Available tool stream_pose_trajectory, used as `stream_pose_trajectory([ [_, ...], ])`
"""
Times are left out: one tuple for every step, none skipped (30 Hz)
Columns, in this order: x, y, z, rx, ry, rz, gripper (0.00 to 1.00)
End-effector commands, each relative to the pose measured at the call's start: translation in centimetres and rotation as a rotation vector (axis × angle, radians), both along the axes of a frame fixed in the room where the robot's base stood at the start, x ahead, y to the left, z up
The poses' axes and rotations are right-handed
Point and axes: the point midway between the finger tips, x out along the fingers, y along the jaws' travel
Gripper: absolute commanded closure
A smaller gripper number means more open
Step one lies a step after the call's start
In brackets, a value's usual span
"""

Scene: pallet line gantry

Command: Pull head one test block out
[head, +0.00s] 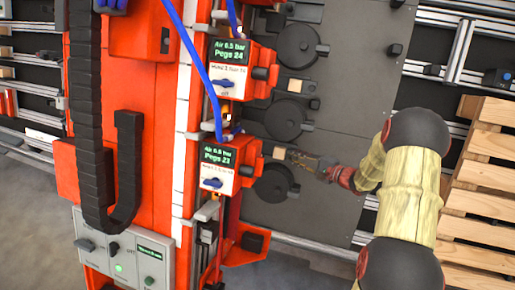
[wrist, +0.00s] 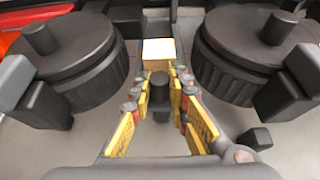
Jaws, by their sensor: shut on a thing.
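In the wrist view, a pale wooden test block (wrist: 158,50) sits between two big round black parts. My gripper (wrist: 163,73) is shut on the near end of this block, one yellow-padded finger at each side. A short black post (wrist: 160,92) stands between the fingers, with a gap on either side. In the head view, the block (head: 280,152) shows beside the lower orange head (head: 213,167), and my gripper (head: 295,156) reaches it from the right, along the grey plate. The block's far end is hidden.
The round black parts (wrist: 70,50) and (wrist: 262,45) flank the fingers closely. Another black stub (wrist: 255,138) stands at lower right. A wooden pallet (head: 482,200) stands at right.

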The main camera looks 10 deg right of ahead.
Motion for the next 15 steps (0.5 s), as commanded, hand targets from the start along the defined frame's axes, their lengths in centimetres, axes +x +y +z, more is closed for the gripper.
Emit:
stream_pose_trajectory([
  [0.3,-1.0,0.0,-0.006,0.0,-0.018,0.97],
  [0.2,-1.1,0.0,-0.007,-0.001,-0.018,0.97],
  [0.1,-1.2,0.0,-0.007,-0.001,-0.018,0.97],
  [0.1,-1.3,0.0,-0.007,-0.001,-0.018,0.97],
  [0.0,-1.4,0.0,-0.007,-0.001,-0.018,0.97],
  [-0.1,-1.6,0.0,-0.007,-0.001,-0.018,0.97],
  [-0.2,-1.7,0.0,-0.006,-0.001,-0.018,0.97],
  [-0.3,-1.8,0.0,-0.006,-0.001,-0.018,0.97],
  [-0.3,-2.0,0.0,-0.007,-0.001,-0.018,0.97],
  [-0.4,-2.1,0.0,-0.007,-0.001,-0.017,0.97],
  [-0.5,-2.2,0.0,-0.007,-0.001,-0.017,0.97],
  [-0.6,-2.3,0.0,-0.007,-0.001,-0.017,0.97],
  [-0.6,-2.4,0.0,-0.007,-0.001,-0.017,0.97],
  [-0.6,-2.4,0.0,-0.007,-0.001,-0.017,0.97],
  [-0.7,-2.5,0.0,-0.007,-0.001,-0.017,0.97],
])
